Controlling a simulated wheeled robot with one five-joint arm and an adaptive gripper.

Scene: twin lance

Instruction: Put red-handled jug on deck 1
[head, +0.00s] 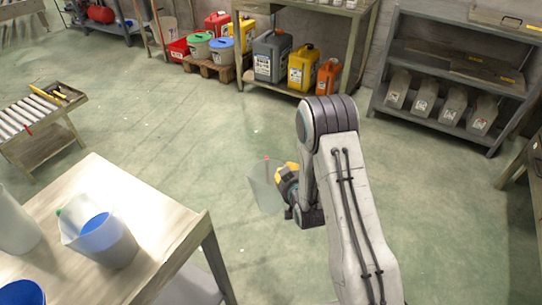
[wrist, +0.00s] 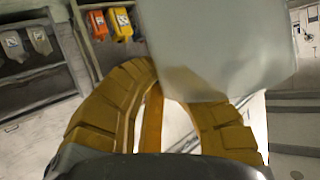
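A translucent grey jug (head: 265,190) with a small red part at its top hangs at my gripper (head: 288,181), in the air over the open floor right of the wooden table. In the wrist view the pale jug body (wrist: 215,45) fills the upper middle, just beyond the yellow fingers of my gripper (wrist: 168,75). The fingers curve in around an orange-red strip (wrist: 152,120), which looks like the jug's handle. The fingertips are partly hidden by the jug. No label shows which surface is deck 1.
A wooden table (head: 165,215) at lower left bears a green-marked jug (head: 105,245) with blue inside, a pale jug (head: 15,225) and a blue container (head: 22,292). A roller bench (head: 45,150) stands at left. Shelves with cans (head: 301,68) line the back. The floor between is clear.

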